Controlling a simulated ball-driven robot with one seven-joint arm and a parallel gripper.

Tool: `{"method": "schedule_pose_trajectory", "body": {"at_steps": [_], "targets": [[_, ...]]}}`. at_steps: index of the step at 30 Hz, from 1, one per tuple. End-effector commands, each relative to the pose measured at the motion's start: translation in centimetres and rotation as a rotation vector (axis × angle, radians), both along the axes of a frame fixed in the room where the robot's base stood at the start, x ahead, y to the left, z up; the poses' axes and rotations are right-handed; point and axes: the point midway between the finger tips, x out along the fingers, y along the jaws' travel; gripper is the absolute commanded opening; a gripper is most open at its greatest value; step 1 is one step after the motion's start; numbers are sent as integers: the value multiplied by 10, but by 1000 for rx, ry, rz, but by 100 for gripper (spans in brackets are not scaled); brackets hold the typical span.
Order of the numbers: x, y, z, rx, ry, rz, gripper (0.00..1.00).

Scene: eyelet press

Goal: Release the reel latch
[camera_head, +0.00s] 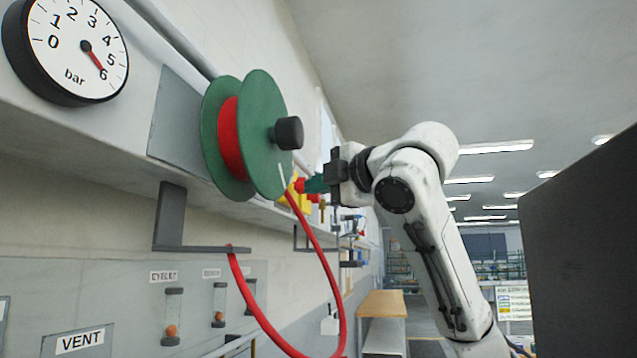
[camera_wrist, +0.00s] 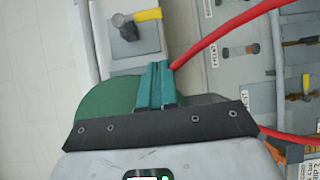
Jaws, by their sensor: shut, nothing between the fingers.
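The hose reel (camera_head: 265,130) has green discs, a red hose wound between them and a black hub knob (camera_head: 287,133). In the wrist view its green disc (camera_wrist: 108,105) lies partly hidden behind my gripper. My gripper (camera_head: 312,184) has teal fingers, shut and empty, at the reel's lower right in the head view. The fingers also show in the wrist view (camera_wrist: 155,68). A yellow lever (camera_wrist: 148,15) beside a dark knob on a grey plate lies beyond the fingertips, apart from them. I cannot tell for certain which part is the reel latch.
A red hose (camera_head: 325,255) hangs in a loop below the reel near my gripper. A dark bracket (camera_head: 170,220) stands left of it. A pressure gauge (camera_head: 80,45) reads about 6 bar. A dark panel (camera_head: 580,240) stands at the right. The aisle beyond looks open.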

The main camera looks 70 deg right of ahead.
Motion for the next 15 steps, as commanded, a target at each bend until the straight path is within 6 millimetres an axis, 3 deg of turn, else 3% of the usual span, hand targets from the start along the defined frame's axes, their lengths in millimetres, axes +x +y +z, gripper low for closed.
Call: {"method": "schedule_pose_trajectory", "body": {"at_steps": [11, 15], "targets": [[65, -36, 3, 3, 2, 1, 0], [68, -58, 3, 4, 0, -2, 0]]}}
